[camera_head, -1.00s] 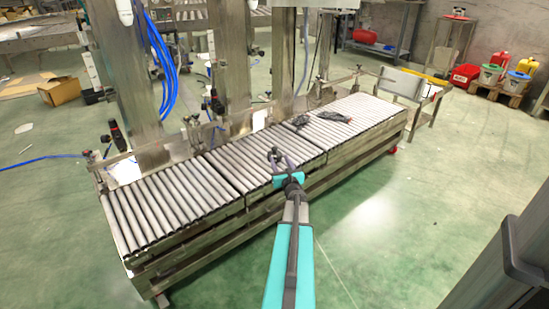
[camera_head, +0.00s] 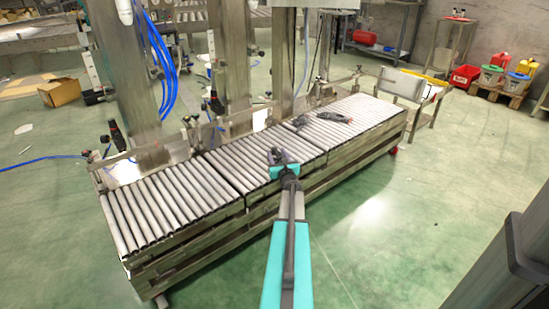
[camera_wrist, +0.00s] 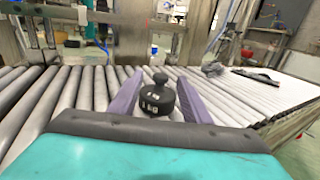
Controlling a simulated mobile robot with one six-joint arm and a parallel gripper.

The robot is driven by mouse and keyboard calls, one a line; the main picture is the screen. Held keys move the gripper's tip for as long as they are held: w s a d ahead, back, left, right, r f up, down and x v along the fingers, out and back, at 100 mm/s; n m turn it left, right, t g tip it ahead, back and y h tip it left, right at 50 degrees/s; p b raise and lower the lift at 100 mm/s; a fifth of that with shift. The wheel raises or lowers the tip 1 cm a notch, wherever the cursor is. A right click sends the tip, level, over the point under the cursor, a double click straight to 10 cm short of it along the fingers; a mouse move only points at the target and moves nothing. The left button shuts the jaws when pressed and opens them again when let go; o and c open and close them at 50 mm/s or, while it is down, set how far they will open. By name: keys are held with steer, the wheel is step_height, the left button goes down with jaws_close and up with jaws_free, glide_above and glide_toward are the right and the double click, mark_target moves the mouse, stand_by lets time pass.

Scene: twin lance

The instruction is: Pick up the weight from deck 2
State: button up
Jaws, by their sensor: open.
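The weight (camera_wrist: 157,97) is a small dark cylinder with a knob on top and white lettering that seems to read 1 kg. It stands upright on the roller deck (camera_head: 228,166). In the wrist view my gripper (camera_wrist: 157,88) is open, and its two purple fingers stand to the left and right of the weight. Whether they touch it I cannot tell. In the head view my gripper (camera_head: 279,156) is over the middle deck section, and the weight cannot be made out there.
Dark items (camera_head: 333,116) lie on the right deck section, also in the wrist view (camera_wrist: 257,75). Steel columns (camera_head: 229,60) rise behind the rollers. A metal side table (camera_head: 405,90) stands past the right end. Green floor in front is clear.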

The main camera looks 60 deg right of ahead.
mark_target(275, 149)
steer(key=shift+f+b+x, duration=0.25)
steer(key=shift+b+x, duration=0.15)
steer(key=shift+x, duration=2.2)
steer(key=shift+d+r, duration=0.1)
jaws_close()
steer(key=shift+r, duration=0.1)
